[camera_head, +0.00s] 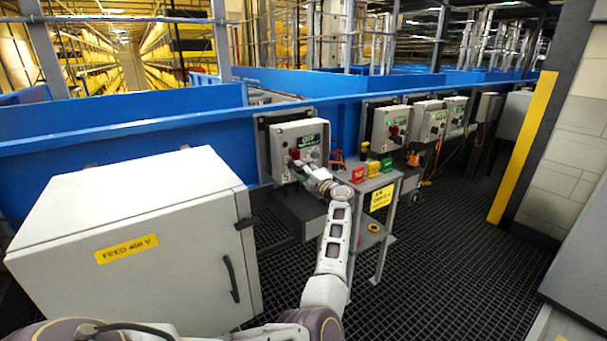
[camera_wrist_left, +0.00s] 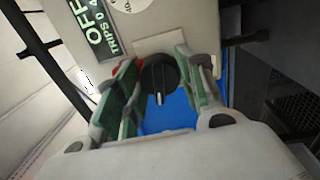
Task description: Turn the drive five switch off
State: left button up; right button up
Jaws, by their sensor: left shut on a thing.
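A grey switch box (camera_head: 299,136) with a green OFF label hangs on the blue conveyor side, left of centre in the head view. In the left wrist view the box (camera_wrist_left: 164,20) fills the top, with its green OFF label (camera_wrist_left: 95,30); I cannot read a drive number. A black rotary knob (camera_wrist_left: 159,78) with a pale pointer mark sits on it. My left gripper (camera_head: 304,170) is at the box front, and in the wrist view its fingers (camera_wrist_left: 160,92) are shut on the knob, one on each side. Something red (camera_wrist_left: 115,68) shows by one finger. My right gripper is out of view.
More switch boxes (camera_head: 391,127) line the conveyor to the right. A small stand (camera_head: 384,185) with red, yellow and green blocks is beside my left arm. A large grey cabinet (camera_head: 130,240) fills the left. The grated floor (camera_head: 450,250) is open at right.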

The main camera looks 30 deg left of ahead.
pick_arm(q)
jog(key=shift+f+n+b, duration=0.15)
jog(key=shift+n+b, duration=0.2)
jog(key=shift+n, duration=1.05)
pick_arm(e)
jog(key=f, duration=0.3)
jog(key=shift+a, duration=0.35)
pick_arm(q)
jog(key=o, duration=1)
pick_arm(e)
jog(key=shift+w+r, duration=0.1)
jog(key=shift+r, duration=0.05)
pick_arm(q)
jog(key=shift+r, duration=0.3)
